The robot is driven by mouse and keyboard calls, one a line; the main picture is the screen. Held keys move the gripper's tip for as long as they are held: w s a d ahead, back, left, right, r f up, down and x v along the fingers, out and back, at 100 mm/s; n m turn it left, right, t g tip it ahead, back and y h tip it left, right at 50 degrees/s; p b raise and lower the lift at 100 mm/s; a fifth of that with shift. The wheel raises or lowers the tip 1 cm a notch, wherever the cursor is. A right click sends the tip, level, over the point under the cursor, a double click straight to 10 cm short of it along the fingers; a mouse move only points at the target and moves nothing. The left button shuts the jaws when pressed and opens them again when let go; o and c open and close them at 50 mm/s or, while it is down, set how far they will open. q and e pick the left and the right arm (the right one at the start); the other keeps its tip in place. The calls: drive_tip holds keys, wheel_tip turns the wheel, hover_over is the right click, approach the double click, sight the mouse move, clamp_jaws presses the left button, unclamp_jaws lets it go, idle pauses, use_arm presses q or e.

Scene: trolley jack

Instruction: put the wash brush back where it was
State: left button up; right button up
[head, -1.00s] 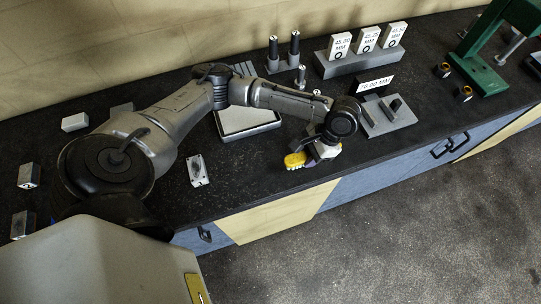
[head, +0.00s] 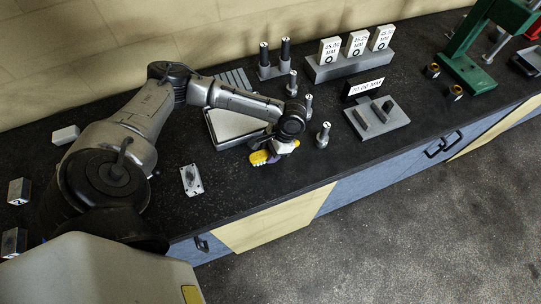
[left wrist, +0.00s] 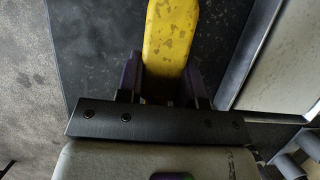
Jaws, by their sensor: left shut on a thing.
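The wash brush (head: 262,157) is yellow and shows low over the dark worktop, just in front of a pale tray. My left gripper (head: 274,152) is shut on the brush. In the left wrist view the yellow brush (left wrist: 170,40) stands out between the two dark fingers of the left gripper (left wrist: 162,85); its far end leaves the top of the picture. The head view does not show clearly whether the brush touches the worktop. My right gripper is not in view.
The pale tray (head: 222,136) lies behind the brush. Grey pins, one of them (head: 323,135), stand to its right, with a fixture plate (head: 377,117) beyond. A labelled block rack (head: 350,64) stands at the back. A small metal plate (head: 191,180) lies left; worktop between is clear.

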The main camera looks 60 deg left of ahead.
use_arm(q)
drive_tip(key=shift+f, duration=1.4)
drive_tip(key=o, duration=0.9)
drive_tip(key=shift+f, duration=0.1)
drive_tip(key=shift+o, duration=0.2)
drive_tip(key=v, duration=1.2)
